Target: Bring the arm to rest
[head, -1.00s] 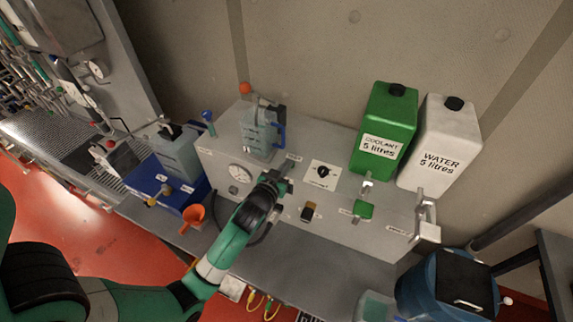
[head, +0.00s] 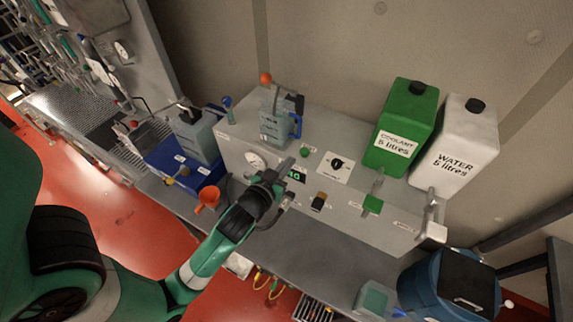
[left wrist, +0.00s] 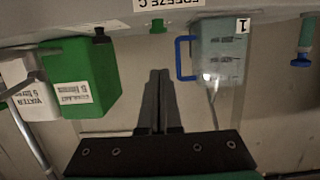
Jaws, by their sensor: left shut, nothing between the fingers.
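My left gripper (head: 276,180) is in front of the grey machine box, by its front edge and just right of the round gauge (head: 255,160). It holds nothing. In the left wrist view its two fingers (left wrist: 159,76) are together, with bare wall behind them. My left arm comes up from the lower left in the head view. My right gripper is not in view.
The grey box (head: 330,210) carries a jug with a blue handle (head: 272,125), a green coolant can (head: 402,120) and a white water can (head: 458,150). An orange funnel (head: 208,197) is left of my gripper. A blue drum (head: 420,275) stands lower right.

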